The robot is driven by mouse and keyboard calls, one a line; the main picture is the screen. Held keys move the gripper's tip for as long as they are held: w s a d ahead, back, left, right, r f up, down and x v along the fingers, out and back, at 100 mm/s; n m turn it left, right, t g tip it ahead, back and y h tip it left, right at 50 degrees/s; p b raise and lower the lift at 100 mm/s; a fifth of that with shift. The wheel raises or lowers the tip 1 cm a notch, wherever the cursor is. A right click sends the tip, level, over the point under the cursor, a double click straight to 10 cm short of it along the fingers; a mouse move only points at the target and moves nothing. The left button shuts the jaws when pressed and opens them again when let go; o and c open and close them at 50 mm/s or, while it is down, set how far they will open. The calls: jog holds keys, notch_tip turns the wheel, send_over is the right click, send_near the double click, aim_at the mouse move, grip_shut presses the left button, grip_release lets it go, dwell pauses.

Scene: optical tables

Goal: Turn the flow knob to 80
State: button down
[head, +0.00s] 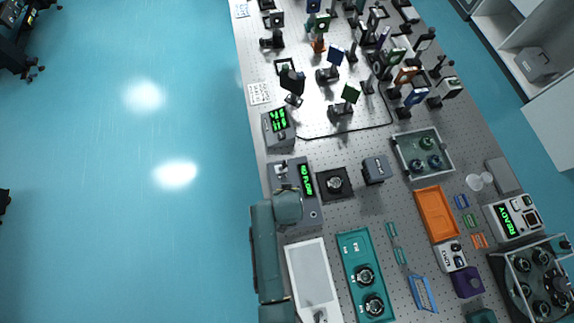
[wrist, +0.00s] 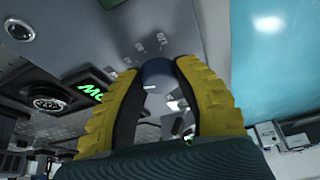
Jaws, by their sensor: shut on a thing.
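The flow knob (wrist: 158,70) is a dark round cap on a grey panel, with small pale scale marks around it in the wrist view. My gripper (wrist: 157,78) has its two yellow-and-black fingers on either side of the knob, shut on it. In the head view the grey flow unit (head: 311,211) has a green display (head: 307,180) reading "NO FLOW". My arm covers part of this unit, and the knob and fingertips are hidden there.
A black mount with a round fitting (head: 335,183) stands right of the flow unit. A white tray (head: 291,264) and a teal tray (head: 348,252) lie in front. A grey box with a green readout (head: 278,126) stands behind. Left of the table is open floor.

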jog(key=m+h, duration=0.1)
jog(key=m, duration=0.2)
jog(key=m+h+b, duration=0.1)
jog(key=m, duration=0.2)
jog(key=shift+a+f+g+h, duration=0.1)
jog(key=shift+f+g+h, duration=0.05)
jog(key=shift+g+h, duration=0.15)
jog(key=m+g+h+b, duration=0.1)
jog(key=m+b, duration=0.1)
jog(key=m, duration=0.3)
jog(key=shift+m+b, duration=0.4)
jog(key=shift+g, duration=0.3)
jog(key=c, duration=0.7)
grip_release()
jog(key=shift+h, duration=0.3)
jog(key=shift+r, duration=0.2)
jog(key=v, duration=1.1)
jog(key=shift+r, duration=0.35)
